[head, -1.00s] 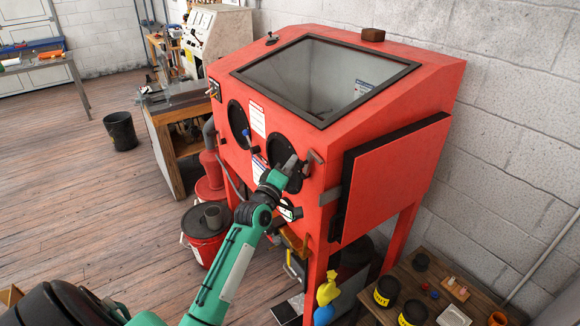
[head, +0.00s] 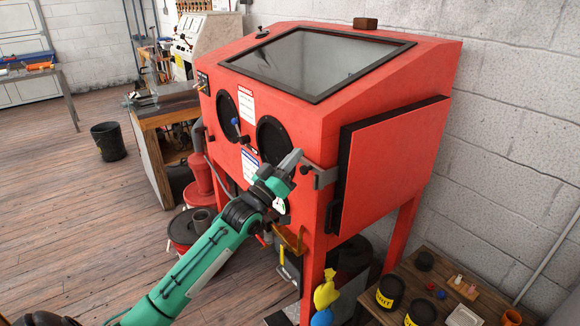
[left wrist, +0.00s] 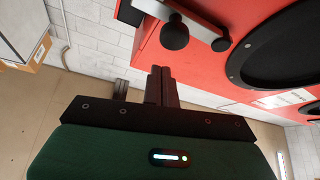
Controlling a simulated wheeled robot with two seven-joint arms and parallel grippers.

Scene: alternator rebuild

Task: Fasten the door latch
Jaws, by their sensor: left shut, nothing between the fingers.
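The red blast cabinet (head: 290,120) has a red side door (head: 395,165) with a black edge, lying close along its right side. The grey metal door latch (head: 326,178) sits at the cabinet's front right corner, by the door's near edge. Its dark round knob (head: 305,170) points toward the front. In the left wrist view the knob (left wrist: 175,33) and a pale metal bar (left wrist: 200,24) show against the red front. My left gripper (head: 293,160) is shut and empty, just beside the knob; its fingers (left wrist: 160,85) appear apart from it. My right gripper is not in view.
Two round black glove ports (head: 271,136) are in the cabinet front, left of the latch. A low wooden table (head: 445,285) with black jars (head: 390,291) stands at lower right. A white block wall (head: 510,130) is behind. Open wooden floor (head: 80,200) lies left.

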